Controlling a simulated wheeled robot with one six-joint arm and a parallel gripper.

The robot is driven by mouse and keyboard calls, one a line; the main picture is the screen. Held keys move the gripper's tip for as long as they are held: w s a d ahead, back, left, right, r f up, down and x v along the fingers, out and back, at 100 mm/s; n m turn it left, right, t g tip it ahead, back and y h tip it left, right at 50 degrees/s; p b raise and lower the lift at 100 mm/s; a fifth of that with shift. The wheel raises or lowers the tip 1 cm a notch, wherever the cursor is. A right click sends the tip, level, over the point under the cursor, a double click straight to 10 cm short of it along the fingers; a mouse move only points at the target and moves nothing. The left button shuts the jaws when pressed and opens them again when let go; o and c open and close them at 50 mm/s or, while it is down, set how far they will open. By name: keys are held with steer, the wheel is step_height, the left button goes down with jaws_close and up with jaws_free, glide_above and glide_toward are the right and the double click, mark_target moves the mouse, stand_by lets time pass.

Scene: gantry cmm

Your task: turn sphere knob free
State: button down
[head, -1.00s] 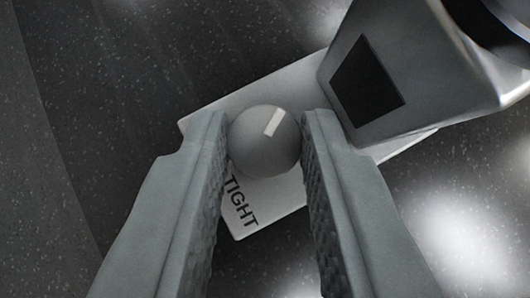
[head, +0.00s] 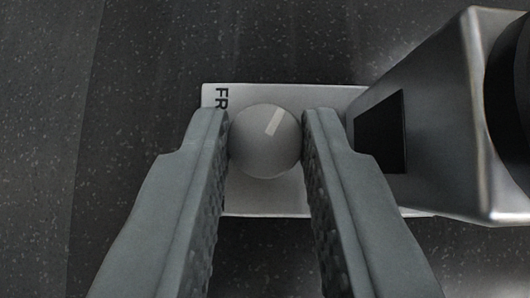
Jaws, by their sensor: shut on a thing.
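The sphere knob (head: 265,141) is a grey ball with a short white mark pointing to the upper right. It sits on a light rectangular plate (head: 290,95), which lies level in the picture. The word "TIGHT" is not visible now. My gripper (head: 265,140) is shut on the knob, one finger on each side.
A metallic housing (head: 450,125) with a black square panel stands close to the right finger, over the plate's right end. A dark speckled surface surrounds the plate, with free room to the left and above.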

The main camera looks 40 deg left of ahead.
steer(key=shift+w+d+n+g+y, duration=0.1)
steer(key=shift+n+g+y, duration=0.35)
steer(key=shift+n, duration=0.35)
steer(key=c, duration=1.2)
jaws_free()
steer(key=shift+r, duration=0.15)
steer(key=v, duration=1.7)
steer(key=shift+d, duration=0.3)
